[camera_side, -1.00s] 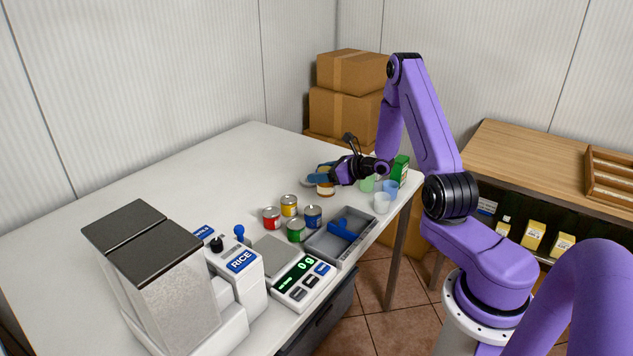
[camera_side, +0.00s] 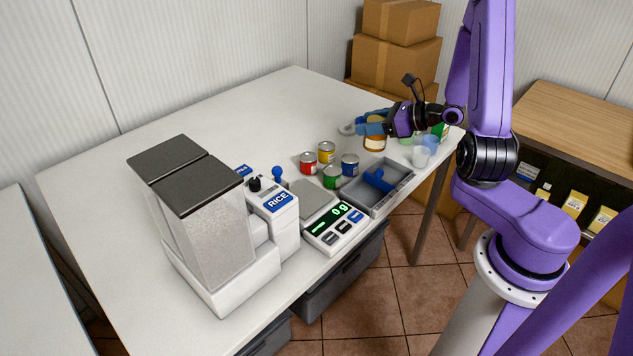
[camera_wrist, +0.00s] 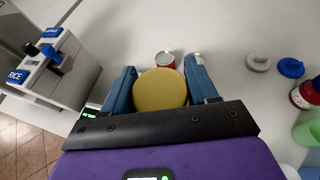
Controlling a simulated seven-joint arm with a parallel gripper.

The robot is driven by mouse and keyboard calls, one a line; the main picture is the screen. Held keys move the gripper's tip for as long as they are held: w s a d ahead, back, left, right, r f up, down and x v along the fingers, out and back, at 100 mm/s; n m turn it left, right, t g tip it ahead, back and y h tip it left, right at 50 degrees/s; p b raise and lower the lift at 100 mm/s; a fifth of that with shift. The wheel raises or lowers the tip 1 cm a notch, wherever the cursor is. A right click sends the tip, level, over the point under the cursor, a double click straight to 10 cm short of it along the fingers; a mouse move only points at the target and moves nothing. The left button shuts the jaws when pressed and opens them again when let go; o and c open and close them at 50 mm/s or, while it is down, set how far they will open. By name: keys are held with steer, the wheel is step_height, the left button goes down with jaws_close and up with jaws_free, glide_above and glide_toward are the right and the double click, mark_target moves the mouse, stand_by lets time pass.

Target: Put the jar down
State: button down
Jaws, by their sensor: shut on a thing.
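My gripper (camera_side: 377,122) is shut on a jar (camera_side: 375,143) with amber-brown contents, near the far right part of the white table. In the wrist view the jar's round yellow lid (camera_wrist: 160,90) sits between the two blue fingers of my gripper (camera_wrist: 162,88). The jar looks upright. Its lower end is close to the tabletop (camera_side: 290,110), but I cannot tell whether it touches. The fingers hide part of its upper side in the side view.
Red (camera_side: 308,162), yellow (camera_side: 326,152), green (camera_side: 332,176) and blue (camera_side: 349,164) cans stand nearby. A grey tray (camera_side: 388,197), a scale (camera_side: 335,228) and a rice dispenser (camera_side: 272,203) stand toward the front. Cups (camera_side: 421,156) stand right of the jar. The table's back left is clear.

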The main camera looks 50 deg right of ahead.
steer(key=s+a+r+n+g+y, duration=0.2)
steer(key=s+a+n+g+y, duration=0.15)
steer(key=a, duration=0.55)
steer(key=s+a+r+n+g+y, duration=0.1)
steer(key=s+a+n+g+y, duration=0.2)
steer(key=a, duration=0.6)
steer(key=t, duration=0.2)
glide_above(304, 198)
steer(key=w, duration=0.1)
steer(key=shift+n+g, duration=0.25)
steer(key=shift+n, duration=0.1)
steer(key=f, duration=0.6)
steer(key=a+f, duration=0.1)
steer(key=f, duration=0.2)
steer(key=shift+f, duration=1.8)
steer(key=shift+c, duration=1.5)
jaws_free()
steer(key=shift+f, duration=0.1)
